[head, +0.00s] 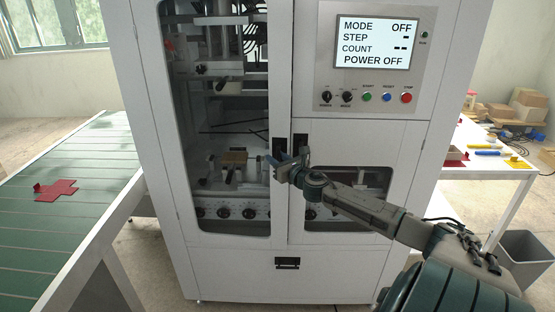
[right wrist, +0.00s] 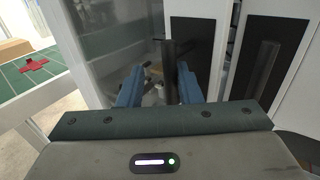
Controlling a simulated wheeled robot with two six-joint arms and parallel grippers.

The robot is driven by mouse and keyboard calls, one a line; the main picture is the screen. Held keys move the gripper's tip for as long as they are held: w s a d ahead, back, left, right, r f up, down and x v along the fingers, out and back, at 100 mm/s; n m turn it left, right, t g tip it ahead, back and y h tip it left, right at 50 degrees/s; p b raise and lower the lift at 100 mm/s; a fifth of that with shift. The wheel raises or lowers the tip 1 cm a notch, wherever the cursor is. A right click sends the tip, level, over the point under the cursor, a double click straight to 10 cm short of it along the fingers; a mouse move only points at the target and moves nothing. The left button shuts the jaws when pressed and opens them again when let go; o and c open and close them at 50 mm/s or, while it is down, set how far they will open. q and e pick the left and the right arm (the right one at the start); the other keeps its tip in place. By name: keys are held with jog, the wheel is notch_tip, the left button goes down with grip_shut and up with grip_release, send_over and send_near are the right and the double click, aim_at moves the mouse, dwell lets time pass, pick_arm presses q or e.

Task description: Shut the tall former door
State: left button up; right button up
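The tall former door (head: 281,60) is the white-framed, windowed door on the machine's left side. It looks nearly closed; in the right wrist view a narrow dark gap shows along the right edge of the door (right wrist: 228,25). Its black upright handle (right wrist: 170,72) stands on a dark plate. My right gripper (head: 283,168) is at the door's right edge, at handle height. In the right wrist view its two blue fingers (right wrist: 159,87) are apart, with the handle bar between them; I cannot tell whether they touch it. My left gripper is out of view.
A smaller lower-right door with its own dark handle (right wrist: 262,70) is close beside. The control panel (head: 375,58) reads MODE OFF, POWER OFF. A green conveyor (head: 85,150) holding a red flat blank (head: 55,190) is left; a white table (head: 480,160) and grey bin (head: 525,258) are right.

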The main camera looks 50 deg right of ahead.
jog(key=shift+r, duration=0.1)
jog(key=shift+s, duration=0.1)
jog(key=p+v, duration=0.3)
jog(key=v, duration=0.7)
jog(key=shift+s+p, duration=0.3)
dwell(0.8)
